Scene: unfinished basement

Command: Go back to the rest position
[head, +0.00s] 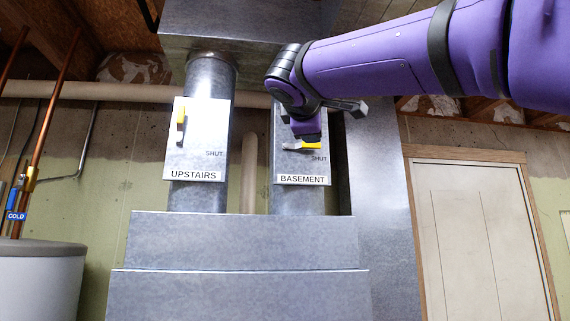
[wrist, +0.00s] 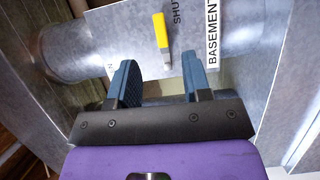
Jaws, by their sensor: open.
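My gripper (head: 314,112) is in front of the upper part of the BASEMENT plate (head: 288,168) in the head view. In the wrist view my gripper (wrist: 162,75) is open, with nothing between its two blue fingers. The BASEMENT lever has a yellow grip (head: 311,146) and lies about level, grip to the right, by the SHUT mark. In the wrist view the same lever (wrist: 160,31) shows just beyond the fingertips, apparently clear of them. My arm reaches in from the upper right.
The UPSTAIRS plate (head: 208,143) on the left duct has its own lever (head: 181,112), upright with the yellow grip on top. A metal duct box (head: 240,240) stands below. A white tank (head: 38,280) is at left, a closed door (head: 480,240) at right.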

